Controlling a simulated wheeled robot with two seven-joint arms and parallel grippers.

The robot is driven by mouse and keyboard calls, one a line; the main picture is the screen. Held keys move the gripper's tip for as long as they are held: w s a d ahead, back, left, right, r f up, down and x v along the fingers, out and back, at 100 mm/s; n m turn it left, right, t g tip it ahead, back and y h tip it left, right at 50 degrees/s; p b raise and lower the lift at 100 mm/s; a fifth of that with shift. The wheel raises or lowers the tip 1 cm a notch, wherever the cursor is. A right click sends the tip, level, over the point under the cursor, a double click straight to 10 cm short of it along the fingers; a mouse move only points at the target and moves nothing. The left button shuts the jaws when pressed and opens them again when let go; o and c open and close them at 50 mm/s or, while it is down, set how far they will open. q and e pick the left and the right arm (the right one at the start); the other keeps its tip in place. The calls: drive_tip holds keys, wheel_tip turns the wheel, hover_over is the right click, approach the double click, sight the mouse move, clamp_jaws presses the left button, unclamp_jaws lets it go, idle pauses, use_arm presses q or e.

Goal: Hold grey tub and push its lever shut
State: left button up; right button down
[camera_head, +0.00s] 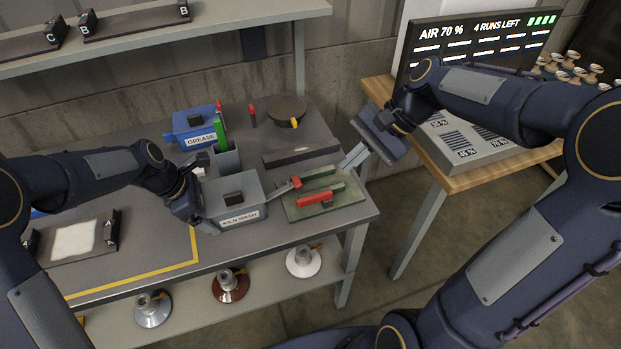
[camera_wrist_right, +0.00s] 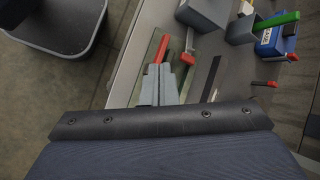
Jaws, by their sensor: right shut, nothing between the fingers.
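The grey tub (camera_head: 238,212), labelled KILN WASH, stands on the workbench with a dark block-like knob on its lid. Its lever (camera_head: 282,190) sticks out to the right and up, with a red tip; the tub's edge also shows in the right wrist view (camera_wrist_right: 207,12). My left gripper (camera_head: 205,222) is at the tub's left side, close against it; its fingers are partly hidden, so its grip is unclear. My right gripper (camera_head: 346,164) is shut and empty, to the right of the lever and apart from it. Its fingers also show in the wrist view (camera_wrist_right: 160,78).
A greenish plate with a red-handled tool (camera_head: 320,195) lies right of the tub. A dark bar (camera_head: 300,152), a blue GREASE tub (camera_head: 194,128), a grey holder (camera_head: 226,162) and a round dark pot (camera_head: 287,110) stand behind. A wooden side table (camera_head: 468,172) stands right, across a gap.

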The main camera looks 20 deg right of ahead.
sight(311, 187)
drive_tip(key=w+d+f+m+y, duration=0.1)
drive_tip(key=w+f+m, duration=0.1)
drive_tip(key=w+f, duration=0.1)
drive_tip(key=w+d+f+m+g+y, duration=0.1)
drive_tip(key=w+f+m, duration=0.1)
drive_tip(key=w+f, duration=0.1)
drive_tip(key=w+d+f+m+y, duration=0.1)
drive_tip(key=w+f+m, duration=0.1)
drive_tip(key=w, duration=0.2)
drive_tip(key=shift+w+f+g, duration=0.1)
drive_tip(key=shift+f+g, duration=0.2)
drive_tip(key=shift+f, duration=0.1)
drive_tip(key=shift+a, duration=0.1)
drive_tip(key=x, duration=1)
drive_tip(key=shift+a+r+h, duration=0.1)
drive_tip(key=shift+r+h, duration=0.3)
